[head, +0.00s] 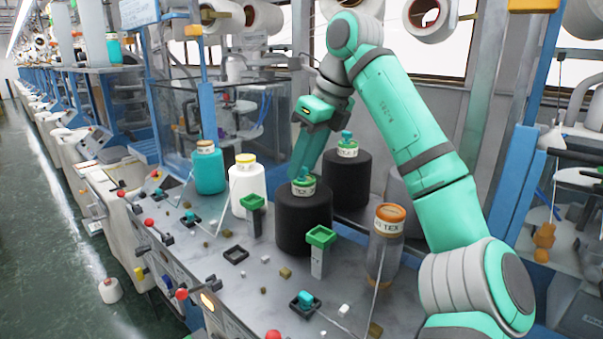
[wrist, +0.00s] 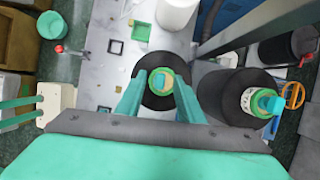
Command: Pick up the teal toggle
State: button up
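Several small teal pieces show, and I cannot tell which is the teal toggle the task names. One teal piece (wrist: 158,84) sits on a green-and-cream cap on the front black spool (head: 304,222). My gripper (head: 303,174) points down at this spool top; its fingers hide most of the piece in the head view. In the wrist view my gripper (wrist: 160,78) is open, with one finger on either side of the cap; contact is unclear. A second teal piece (head: 347,136) tops the rear black spool (head: 347,178). A third (head: 305,299) sits in a dark square base.
A clear jar with an orange lid (head: 387,245) stands right of the front spool. A green-topped post (head: 320,250) stands before it. A white spool (head: 243,185) and teal spool (head: 208,168) stand left. Small blocks lie on the grey worktop (head: 225,275).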

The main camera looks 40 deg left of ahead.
grip_shut()
jog(key=shift+r, duration=0.15)
jog(key=shift+r, duration=0.6)
jog(key=s+d+r, duration=0.2)
jog(key=s+r, duration=0.3)
jog(key=s, duration=0.1)
jog(key=s+d+r, duration=0.3)
jog(key=s+r, duration=0.3)
jog(key=s, duration=0.1)
jog(key=shift+d+r, duration=0.25)
dwell(0.5)
